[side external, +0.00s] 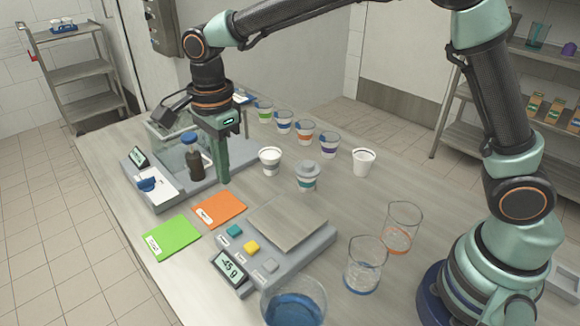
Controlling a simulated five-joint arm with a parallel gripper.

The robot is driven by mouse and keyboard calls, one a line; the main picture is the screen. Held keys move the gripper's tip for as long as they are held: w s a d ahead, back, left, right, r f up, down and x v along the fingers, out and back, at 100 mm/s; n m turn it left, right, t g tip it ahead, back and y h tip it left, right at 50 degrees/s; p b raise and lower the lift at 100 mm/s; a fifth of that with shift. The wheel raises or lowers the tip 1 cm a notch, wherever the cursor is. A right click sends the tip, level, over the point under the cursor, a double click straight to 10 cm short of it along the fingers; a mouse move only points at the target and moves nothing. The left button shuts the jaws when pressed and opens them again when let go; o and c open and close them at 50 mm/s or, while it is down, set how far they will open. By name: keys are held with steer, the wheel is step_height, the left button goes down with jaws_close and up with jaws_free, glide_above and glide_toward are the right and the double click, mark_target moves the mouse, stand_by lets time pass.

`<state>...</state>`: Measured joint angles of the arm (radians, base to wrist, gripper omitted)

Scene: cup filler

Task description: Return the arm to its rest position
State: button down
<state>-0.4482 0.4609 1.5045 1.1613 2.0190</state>
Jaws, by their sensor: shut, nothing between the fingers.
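My gripper (222,170) is at the end of my arm, pointing down above the far left part of the table (335,220). Its green fingers are shut and hold nothing. They hang just to the right of a dark brown bottle with a blue cap (196,158) and above the far edge of an orange card (219,209). Whether the fingertips touch the table cannot be told. My arm reaches from its base at the right across the top of the picture.
A scale (288,222) with colored buttons and a green card (172,238) lie in front. Several cups stand behind and right of my gripper, including a lidded one (307,176). Clear beakers (365,268) and a blue-filled one (294,308) stand near my base.

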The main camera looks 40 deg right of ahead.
steer(key=s+d+r+n+t, duration=0.3)
steer(key=s+d+r+n, duration=0.2)
steer(key=d+r+n, duration=0.45)
steer(key=s+d+f+n+t, duration=0.2)
steer(key=s+d+n, duration=0.6)
steer(key=d, duration=0.2)
steer(key=shift+s+d, duration=0.3)
steer(key=shift+d, duration=0.1)
